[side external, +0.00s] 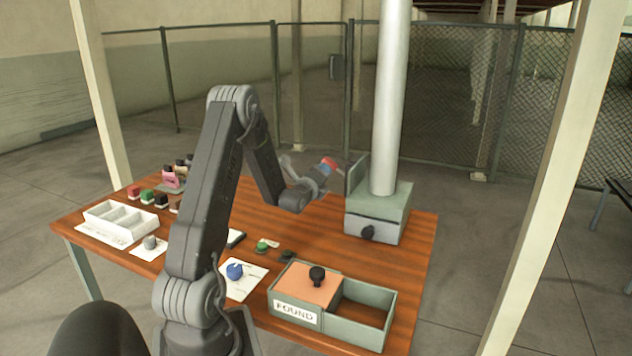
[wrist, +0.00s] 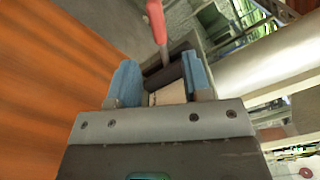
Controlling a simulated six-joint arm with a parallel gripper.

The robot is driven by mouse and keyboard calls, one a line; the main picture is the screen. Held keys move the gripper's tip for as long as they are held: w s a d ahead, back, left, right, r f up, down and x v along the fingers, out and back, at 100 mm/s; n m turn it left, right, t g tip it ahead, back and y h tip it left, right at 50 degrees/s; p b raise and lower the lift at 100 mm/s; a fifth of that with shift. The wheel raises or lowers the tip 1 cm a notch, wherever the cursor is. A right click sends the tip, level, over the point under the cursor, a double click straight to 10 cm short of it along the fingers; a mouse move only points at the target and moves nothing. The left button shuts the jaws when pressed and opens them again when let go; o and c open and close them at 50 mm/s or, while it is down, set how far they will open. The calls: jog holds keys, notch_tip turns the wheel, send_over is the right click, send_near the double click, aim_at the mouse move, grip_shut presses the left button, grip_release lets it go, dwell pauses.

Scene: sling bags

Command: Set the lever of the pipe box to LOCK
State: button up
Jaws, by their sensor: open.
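The pipe box (side external: 375,226) is a grey-green box at the foot of a tall white pipe, at the table's back right. A black knob (side external: 367,233) is on its front. A lever with a red grip shows at its left side, near my gripper (side external: 332,174). In the wrist view the lever's red grip (wrist: 155,18) stands just beyond my gripper (wrist: 162,80), whose blue fingers are apart. The lever's lower end runs towards a dark rounded part (wrist: 168,72) in front of the gap. Contact cannot be told. No LOCK marking is readable.
The white pipe (side external: 393,95) rises right of my gripper. A white divided tray (side external: 120,219) and several small items lie on the left. Wooden table (side external: 405,262) is bare near the pipe box.

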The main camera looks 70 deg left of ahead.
jog(key=shift+v, duration=1.9)
jog(key=w+d+r+n+g+h, duration=0.1)
jog(key=d+r+n+h, duration=0.3)
jog(key=d, duration=0.9)
jog(key=w+d+r+n+g+h, duration=0.15)
jog(key=d+r+n+h, duration=0.3)
jog(key=d, duration=0.75)
jog(key=s+d+r+n+g+h, duration=0.1)
jog(key=s+d+n+g+h, duration=0.3)
jog(key=s+d, duration=1.3)
jog(key=n, duration=0.2)
jog(key=shift+n+g, duration=0.35)
